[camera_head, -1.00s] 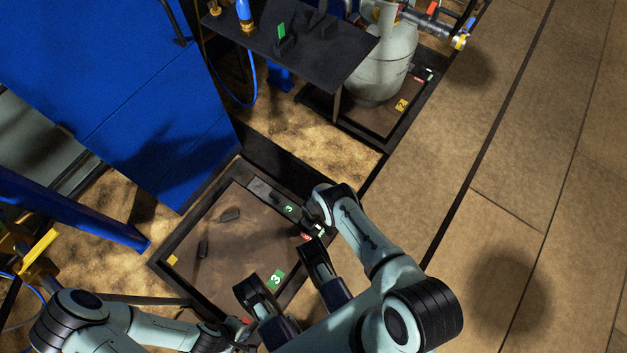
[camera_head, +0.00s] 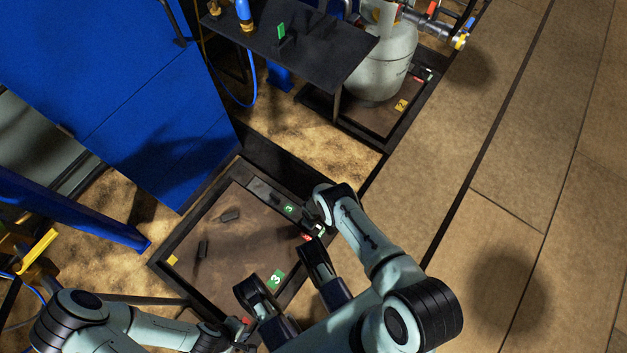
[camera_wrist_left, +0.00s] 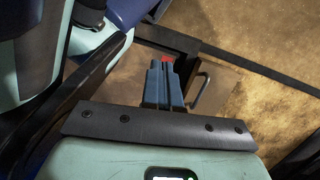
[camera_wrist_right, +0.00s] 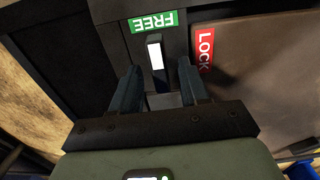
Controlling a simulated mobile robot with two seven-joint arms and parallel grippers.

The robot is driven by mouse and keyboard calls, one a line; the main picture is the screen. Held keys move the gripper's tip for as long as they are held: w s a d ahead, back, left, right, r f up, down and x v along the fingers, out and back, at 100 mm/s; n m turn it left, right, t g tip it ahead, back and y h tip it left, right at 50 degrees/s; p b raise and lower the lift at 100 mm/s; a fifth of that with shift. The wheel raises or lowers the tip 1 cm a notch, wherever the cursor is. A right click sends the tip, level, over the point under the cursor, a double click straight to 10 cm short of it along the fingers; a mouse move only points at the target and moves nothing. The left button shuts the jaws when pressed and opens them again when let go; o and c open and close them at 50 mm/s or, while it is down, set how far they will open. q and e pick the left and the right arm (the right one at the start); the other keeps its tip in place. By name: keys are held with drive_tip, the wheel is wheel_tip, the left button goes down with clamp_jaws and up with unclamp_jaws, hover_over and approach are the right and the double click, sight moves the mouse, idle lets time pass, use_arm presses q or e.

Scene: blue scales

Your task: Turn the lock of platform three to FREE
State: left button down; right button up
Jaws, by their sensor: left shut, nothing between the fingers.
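Platform three (camera_head: 225,265) is a brown plate in a black frame with green "3" labels, low in the head view. Its lock is a dark lever with a white stripe (camera_wrist_right: 155,55), in the right wrist view. The stripe points at the green FREE label (camera_wrist_right: 152,21); the red LOCK label (camera_wrist_right: 204,48) is to the right. My right gripper (camera_wrist_right: 160,82) is open, its fingers apart on either side of the lever; contact cannot be told. My left gripper (camera_wrist_left: 163,68) is shut and empty near the platform's front edge, with a red part (camera_wrist_left: 168,58) just beyond its tips.
A blue cabinet (camera_head: 130,100) stands at the left. Platform two, bearing a grey gas cylinder (camera_head: 382,65), is behind, beside a black shelf (camera_head: 300,45). The floor (camera_head: 510,200) to the right is clear.

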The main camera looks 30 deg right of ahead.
use_arm(q)
drive_tip(key=w+d+r+t+p, duration=0.1)
drive_tip(key=w+r+t+p, duration=0.3)
drive_tip(key=w, duration=0.8)
wheel_tip(320, 180, up, 5)
drive_tip(key=shift+d+f+m+p, duration=0.2)
drive_tip(key=shift+d+m+p, duration=0.15)
drive_tip(key=shift+p, duration=0.75)
use_arm(e)
wheel_tip(320, 180, up, 13)
drive_tip(key=shift+r, duration=0.2)
